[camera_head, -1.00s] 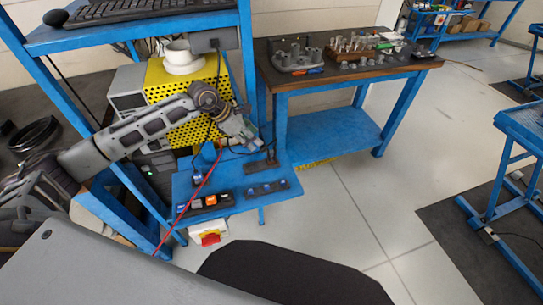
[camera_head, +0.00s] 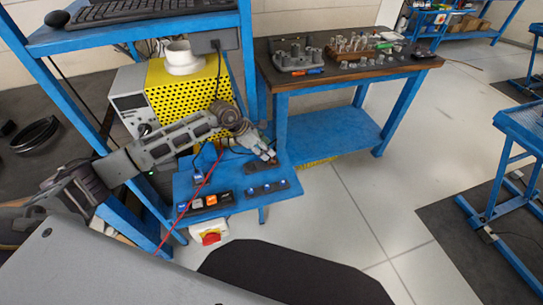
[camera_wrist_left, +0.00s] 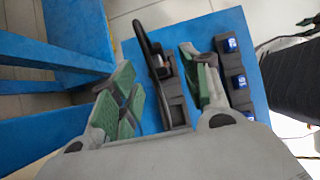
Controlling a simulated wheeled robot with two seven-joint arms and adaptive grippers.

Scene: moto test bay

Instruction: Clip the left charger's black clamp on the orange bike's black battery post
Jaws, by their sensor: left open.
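A black clamp (camera_wrist_left: 172,100) lies on a small blue shelf (camera_wrist_left: 145,22), seen in the left wrist view. My left gripper (camera_head: 268,156) is at the shelf's right rear part in the head view. In the left wrist view its green-padded fingers (camera_wrist_left: 158,75) are open, one on each side of the clamp, with a gap visible on the left. Contact on the right side cannot be told. In the head view the gripper mostly hides the clamp. The orange bike and its battery post are not in view. My right gripper is not in view.
A black strip with blue switches (camera_head: 268,188) lies close beside the gripper. A red cable (camera_head: 190,198) crosses the shelf. A yellow perforated box (camera_head: 190,90) stands behind.

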